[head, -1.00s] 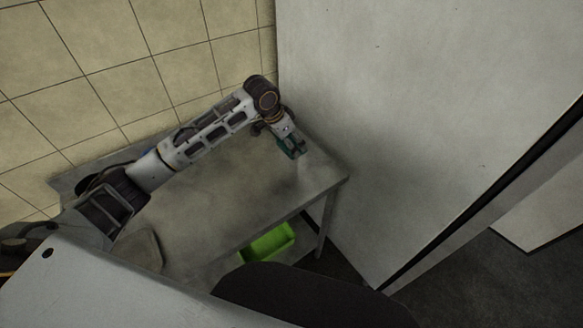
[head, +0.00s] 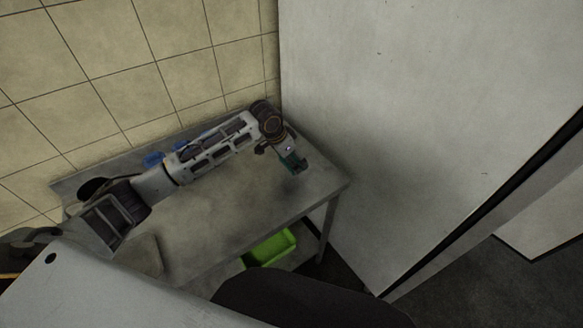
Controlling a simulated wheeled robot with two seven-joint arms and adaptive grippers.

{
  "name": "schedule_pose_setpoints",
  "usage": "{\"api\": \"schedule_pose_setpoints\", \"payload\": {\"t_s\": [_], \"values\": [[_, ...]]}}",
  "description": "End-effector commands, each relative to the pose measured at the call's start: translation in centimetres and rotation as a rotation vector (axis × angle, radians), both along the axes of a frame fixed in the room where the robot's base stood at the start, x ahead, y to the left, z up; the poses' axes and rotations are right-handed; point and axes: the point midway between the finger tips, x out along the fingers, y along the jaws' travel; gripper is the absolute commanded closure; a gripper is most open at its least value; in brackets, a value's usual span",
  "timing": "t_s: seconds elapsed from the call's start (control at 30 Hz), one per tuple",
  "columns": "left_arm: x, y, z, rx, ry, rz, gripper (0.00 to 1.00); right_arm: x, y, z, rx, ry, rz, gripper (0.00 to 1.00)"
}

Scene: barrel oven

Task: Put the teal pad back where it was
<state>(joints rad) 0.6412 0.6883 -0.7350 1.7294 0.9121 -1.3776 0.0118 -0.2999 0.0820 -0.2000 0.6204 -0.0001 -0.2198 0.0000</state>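The teal pad (head: 293,163) is at the tip of my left gripper (head: 290,158) in the head view. The gripper seems shut on the pad, just above or at the surface of the metal table (head: 225,200), near its right end. I cannot tell whether the pad touches the table. The fingers are small and dark, and the arm hides part of the table behind it. My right gripper is not in view.
Blue items (head: 154,160) lie at the back of the table by the tiled wall, partly behind my arm. A green bin (head: 270,248) sits below the tabletop. A tall pale panel (head: 400,110) stands right of the table. The table's front middle is clear.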

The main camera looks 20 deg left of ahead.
Motion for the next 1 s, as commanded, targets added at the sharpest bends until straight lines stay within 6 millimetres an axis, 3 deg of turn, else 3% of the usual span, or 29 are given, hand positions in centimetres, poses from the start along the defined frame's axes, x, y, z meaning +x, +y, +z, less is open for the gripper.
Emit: {"api": "schedule_pose_setpoints", "payload": {"t_s": [0.4, 0.9, 0.93, 1.0], "values": [[0.0, 0.0, -4.4, 0.001, 0.002, 0.000, 0.34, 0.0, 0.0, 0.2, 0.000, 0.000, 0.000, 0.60], [-0.1, 0.0, -5.0, 0.000, 0.001, 0.000, 0.34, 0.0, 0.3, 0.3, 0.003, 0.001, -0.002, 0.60], [0.0, 0.0, -5.0, 0.000, 0.001, 0.000, 0.14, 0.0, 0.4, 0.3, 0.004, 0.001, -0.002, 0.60], [0.0, 0.0, -5.0, 0.000, 0.000, 0.000, 0.05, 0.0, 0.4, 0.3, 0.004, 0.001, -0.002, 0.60]]}}
